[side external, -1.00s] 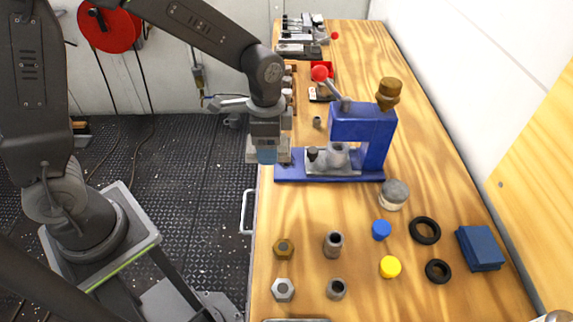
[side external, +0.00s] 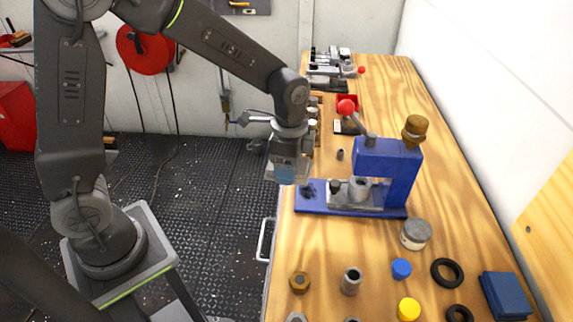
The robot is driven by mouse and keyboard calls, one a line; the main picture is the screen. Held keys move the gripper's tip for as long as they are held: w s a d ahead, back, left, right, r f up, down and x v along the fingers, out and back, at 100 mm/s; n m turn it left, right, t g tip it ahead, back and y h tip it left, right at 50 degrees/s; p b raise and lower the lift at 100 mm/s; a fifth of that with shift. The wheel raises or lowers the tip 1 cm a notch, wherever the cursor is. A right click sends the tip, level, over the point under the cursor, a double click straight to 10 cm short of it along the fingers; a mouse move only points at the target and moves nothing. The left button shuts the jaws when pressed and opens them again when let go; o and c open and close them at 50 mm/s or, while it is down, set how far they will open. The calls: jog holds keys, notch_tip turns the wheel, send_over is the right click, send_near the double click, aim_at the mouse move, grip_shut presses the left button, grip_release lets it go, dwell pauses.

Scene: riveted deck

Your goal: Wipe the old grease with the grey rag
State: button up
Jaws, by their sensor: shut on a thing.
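My gripper (side external: 285,172) is shut on a small blue-grey piece (side external: 284,175), mostly covered by the fingers. I cannot tell from its shape whether it is the grey rag. My gripper hangs at the bench's left edge, just left of and above the blue press (side external: 388,160). The left end of the press's flat blue base (side external: 325,208) shows a dark patch (side external: 308,190). I cannot tell whether this is the old grease or a hole. No other grey cloth is in view.
The wooden bench (side external: 455,215) holds a grey-lidded tin (side external: 415,234), blue cap (side external: 401,268), yellow cap (side external: 409,309), black rings (side external: 447,272), a brass nut (side external: 299,282), a metal bushing (side external: 351,281) and a dark blue block (side external: 505,295).

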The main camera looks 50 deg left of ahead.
aim_at(306, 205)
jog(key=w+a+f+m, duration=0.25)
jog(key=w+m, duration=0.55)
jog(key=m, duration=0.8)
jog(key=shift+w+f, duration=0.15)
jog(key=shift+f, duration=3.05)
jog(key=shift+d+f, duration=0.2)
jog(key=shift+f, duration=0.05)
jog(key=shift+c, duration=0.2)
jog(key=shift+s+d+f, duration=0.2)
jog(key=shift+s+d, duration=0.6)
jog(key=shift+s, duration=0.15)
jog(key=shift+s+d, duration=1.85)
jog(key=shift+s, duration=0.05)
jog(key=shift+w+a, duration=2.75)
jog(key=shift+w+a+r, duration=0.1)
jog(key=shift+w+r, duration=0.05)
jog(key=shift+w, duration=0.05)
notch_tip(306, 205, up, 8)
jog(key=shift+s, duration=0.1)
